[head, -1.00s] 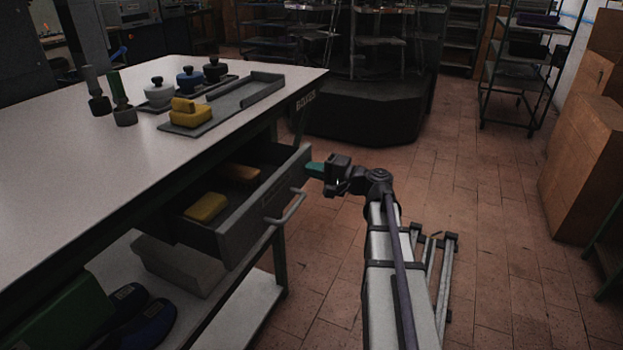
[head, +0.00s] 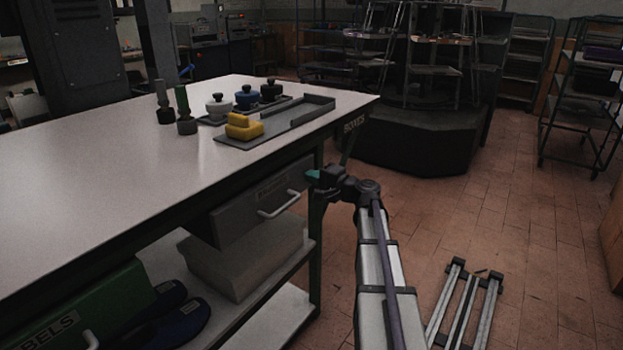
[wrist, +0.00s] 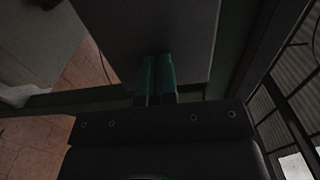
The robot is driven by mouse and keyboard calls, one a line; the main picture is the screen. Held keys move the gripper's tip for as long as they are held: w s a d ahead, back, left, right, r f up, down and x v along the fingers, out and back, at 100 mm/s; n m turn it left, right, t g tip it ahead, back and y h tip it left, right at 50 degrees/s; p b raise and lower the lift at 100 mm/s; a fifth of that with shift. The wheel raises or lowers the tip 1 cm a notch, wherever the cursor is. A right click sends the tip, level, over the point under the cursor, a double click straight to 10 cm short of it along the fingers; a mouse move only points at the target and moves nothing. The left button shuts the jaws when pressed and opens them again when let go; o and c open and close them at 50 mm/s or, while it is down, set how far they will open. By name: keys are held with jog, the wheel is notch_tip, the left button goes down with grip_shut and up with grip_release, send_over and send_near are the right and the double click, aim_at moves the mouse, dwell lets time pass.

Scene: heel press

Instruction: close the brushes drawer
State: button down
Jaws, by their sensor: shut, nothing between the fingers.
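The brushes drawer (head: 262,205) is a grey drawer under the white workbench. Its front stands close to the bench edge and no open inside shows; whether it is fully flush I cannot tell. Its pale bar handle (head: 280,204) faces the aisle. My gripper (head: 311,176) is shut and empty, its teal fingertips at the upper right end of the drawer front. In the wrist view the teal fingers (wrist: 156,78) are together, against or just in front of a grey panel (wrist: 150,30) that looks like the drawer front.
A pale bin (head: 245,262) and blue shoes (head: 180,318) sit on the lower shelf.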

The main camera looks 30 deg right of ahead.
jog(key=shift+w+r, duration=0.15)
jog(key=shift+w, duration=0.15)
jog(key=v, duration=1.5)
jog(key=s+a+f+n+g+h, duration=0.2)
jog(key=s+a+f+n+g, duration=0.15)
jog(key=a+f+g, duration=0.35)
jog(key=s+a+f+n+g+h, duration=0.1)
jog(key=s+a+f+n+g, duration=0.25)
jog(key=a+f+g, duration=0.4)
jog(key=s+a+f+n+g+h, duration=0.1)
jog(key=s+a+n+h, duration=0.15)
jog(key=a, duration=0.65)
jog(key=s+a+f+n+g+h, duration=0.1)
jog(key=s+a+f+n+h, duration=0.15)
jog(key=a, duration=0.65)
notch_tip(320, 180, up, 29)
jog(key=p, duration=2.8)
jog(key=shift+w+d+n, duration=0.25)
jog(key=shift+n, duration=0.05)
jog(key=shift+f, duration=0.1)
